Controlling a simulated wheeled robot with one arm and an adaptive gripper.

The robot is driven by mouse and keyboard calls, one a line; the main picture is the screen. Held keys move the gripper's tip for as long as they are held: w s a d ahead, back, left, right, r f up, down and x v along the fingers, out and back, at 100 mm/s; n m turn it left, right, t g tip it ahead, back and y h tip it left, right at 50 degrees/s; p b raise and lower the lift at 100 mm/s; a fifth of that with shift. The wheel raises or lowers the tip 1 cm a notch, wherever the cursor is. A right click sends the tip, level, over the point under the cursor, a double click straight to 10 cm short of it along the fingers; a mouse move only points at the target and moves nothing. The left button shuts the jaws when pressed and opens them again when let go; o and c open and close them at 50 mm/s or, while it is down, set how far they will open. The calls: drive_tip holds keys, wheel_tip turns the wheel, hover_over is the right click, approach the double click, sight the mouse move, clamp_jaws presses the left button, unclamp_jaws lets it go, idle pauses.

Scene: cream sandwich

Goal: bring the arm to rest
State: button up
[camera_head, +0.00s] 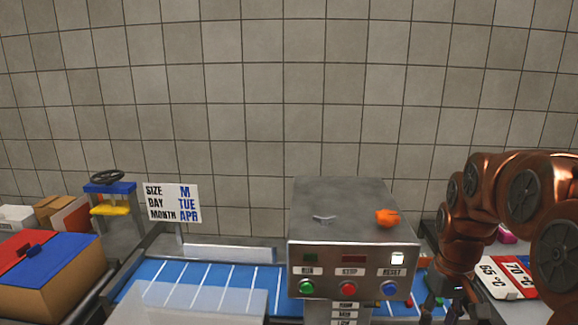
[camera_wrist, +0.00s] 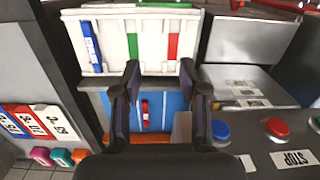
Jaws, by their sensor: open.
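My gripper (camera_head: 445,305) hangs low at the right of the head view, at the end of my copper-coloured arm, just right of the grey control box (camera_head: 340,215). In the wrist view my gripper (camera_wrist: 160,75) has its two dark fingers apart, with nothing held between them. Behind the fingers lies the blue belt (camera_wrist: 170,98) with a small red thing (camera_wrist: 145,112) on it. In the head view the fingertips are small and partly cut off by the lower edge.
The box has green, red (camera_head: 348,288) and blue buttons. The blue conveyor (camera_head: 190,285) runs left. A red-and-blue-topped carton (camera_head: 40,285) stands left. Temperature cards (camera_head: 503,285) lie right of my gripper. A white striped tray (camera_wrist: 115,40) stands beyond the fingers.

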drive_tip(key=s+a+f, duration=0.1)
drive_tip(key=s+a, duration=0.2)
drive_tip(key=s, duration=0.5)
drive_tip(key=s+a+f, duration=0.1)
drive_tip(key=s+a, duration=0.3)
drive_tip(key=s, duration=0.3)
drive_tip(key=s+a+f+g, duration=0.1)
drive_tip(key=s+a, duration=0.3)
drive_tip(key=s, duration=0.4)
drive_tip(key=shift+s+f, duration=0.15)
drive_tip(key=shift+s, duration=0.15)
drive_tip(key=shift+a, duration=0.15)
